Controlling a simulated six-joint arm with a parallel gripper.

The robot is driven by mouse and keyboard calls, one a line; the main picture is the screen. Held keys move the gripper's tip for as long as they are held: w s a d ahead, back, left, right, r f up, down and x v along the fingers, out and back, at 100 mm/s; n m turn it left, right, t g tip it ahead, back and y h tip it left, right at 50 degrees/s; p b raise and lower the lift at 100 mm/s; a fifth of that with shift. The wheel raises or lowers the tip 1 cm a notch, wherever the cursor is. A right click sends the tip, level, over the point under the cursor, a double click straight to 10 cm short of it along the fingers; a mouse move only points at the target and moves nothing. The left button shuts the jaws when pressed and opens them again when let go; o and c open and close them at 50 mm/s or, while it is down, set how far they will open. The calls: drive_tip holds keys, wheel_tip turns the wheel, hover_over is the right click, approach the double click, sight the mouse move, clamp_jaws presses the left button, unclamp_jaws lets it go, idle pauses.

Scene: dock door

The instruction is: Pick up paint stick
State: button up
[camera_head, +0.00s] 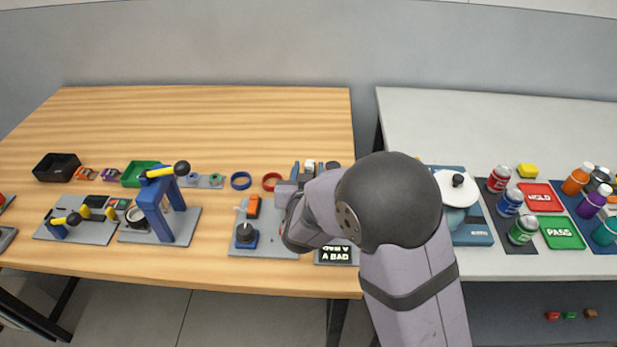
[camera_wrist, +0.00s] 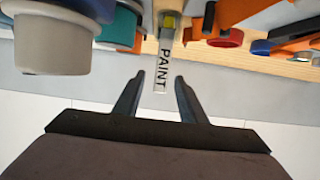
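The paint stick (camera_wrist: 162,68) shows in the wrist view as a narrow pale strip marked "PAINT", with a yellow-green part at its far end. My gripper (camera_wrist: 160,77) is open, with its two dark fingers apart on either side of the strip's near end. A gap shows between the strip and each finger, and neither seems to touch it. The depth between them is hard to judge. In the head view my arm covers much of this spot, and I cannot pick out the paint stick there.
In the wrist view, a large white-and-blue cylinder (camera_wrist: 52,45) stands close on the left, and a red ring (camera_wrist: 226,38) and orange parts lie right. In the head view, a blue press (camera_head: 156,210) stands left on the wooden table (camera_head: 200,110); its back is clear.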

drive_tip(key=shift+p+x, duration=0.75)
drive_tip(key=shift+x, duration=1.8)
drive_tip(key=shift+c, duration=0.7)
clamp_jaws()
